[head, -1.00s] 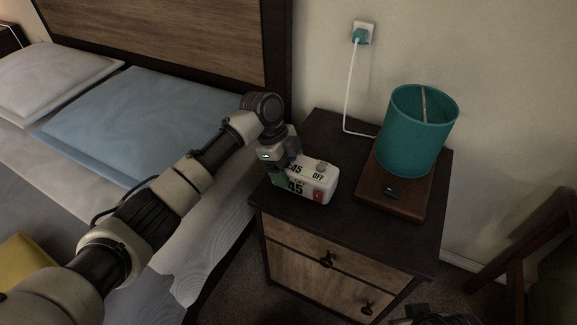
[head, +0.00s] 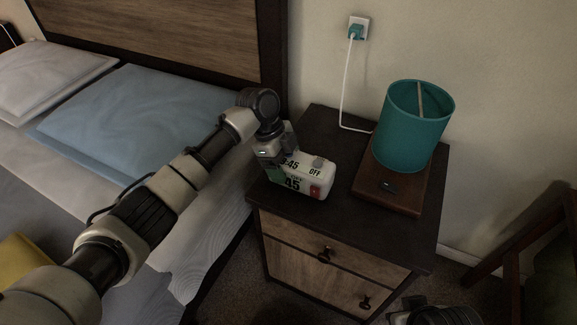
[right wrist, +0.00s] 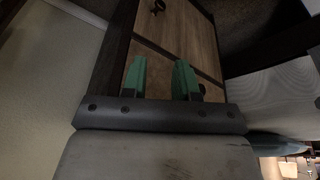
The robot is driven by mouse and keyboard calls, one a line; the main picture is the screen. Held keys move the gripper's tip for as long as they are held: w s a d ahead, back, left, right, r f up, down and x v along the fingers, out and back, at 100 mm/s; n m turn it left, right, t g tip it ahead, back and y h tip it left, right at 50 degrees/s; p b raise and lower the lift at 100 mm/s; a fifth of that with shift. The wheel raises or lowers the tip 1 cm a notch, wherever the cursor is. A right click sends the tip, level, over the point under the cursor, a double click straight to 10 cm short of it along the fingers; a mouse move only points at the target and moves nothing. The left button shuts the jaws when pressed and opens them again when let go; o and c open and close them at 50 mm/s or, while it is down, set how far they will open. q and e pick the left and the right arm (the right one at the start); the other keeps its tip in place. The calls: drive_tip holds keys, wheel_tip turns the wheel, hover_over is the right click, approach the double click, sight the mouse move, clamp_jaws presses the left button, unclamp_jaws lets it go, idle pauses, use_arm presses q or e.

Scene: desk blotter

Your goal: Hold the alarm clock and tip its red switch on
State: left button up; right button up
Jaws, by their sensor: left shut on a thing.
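The alarm clock (head: 303,183) is a white box with dark digits and an "OFF" label on the left front part of the nightstand. Its red switch (head: 315,191) is at the lower right of its front face. A grey knob sits on its top. My left gripper (head: 277,168) is shut on the clock's left end and hides that end. My right gripper (right wrist: 160,78) shows in the right wrist view with its two green fingers apart and nothing between them. The clock does not show in that view.
The dark nightstand (head: 345,218) has wooden drawers (head: 335,268). A teal lamp (head: 413,125) on a wooden base stands right of the clock, its cord running to a wall socket. The bed (head: 205,215) is on the left. Part of my right arm shows at the bottom edge.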

drive_tip(key=shift+w+a+f+n, duration=0.1)
drive_tip(key=shift+w+a+n, duration=0.2)
drive_tip(key=shift+n, duration=0.1)
drive_tip(key=shift+c, duration=1.2)
drive_tip(key=w+a+n, duration=0.1)
drive_tip(key=n, duration=0.1)
drive_tip(key=w+a+n, duration=0.1)
drive_tip(key=a+n, duration=0.1)
drive_tip(key=w+a+n+h, duration=0.1)
drive_tip(key=shift+a+f+n+t, duration=0.3)
drive_tip(key=shift+n, duration=0.1)
clamp_jaws()
drive_tip(key=w+a+r+n+t+h, duration=0.2)
drive_tip(key=a+r+n, duration=0.4)
drive_tip(key=a+n, duration=0.3)
drive_tip(key=w+a+r+n+t+h, duration=0.2)
drive_tip(key=w+a+r+n+t, duration=0.2)
drive_tip(key=a+n, duration=0.5)
wheel_tip(320, 180, up, 2)
drive_tip(key=n+t, duration=0.2)
drive_tip(key=n, duration=0.3)
drive_tip(key=shift+a+t, duration=0.25)
drive_tip(key=shift+t, duration=0.05)
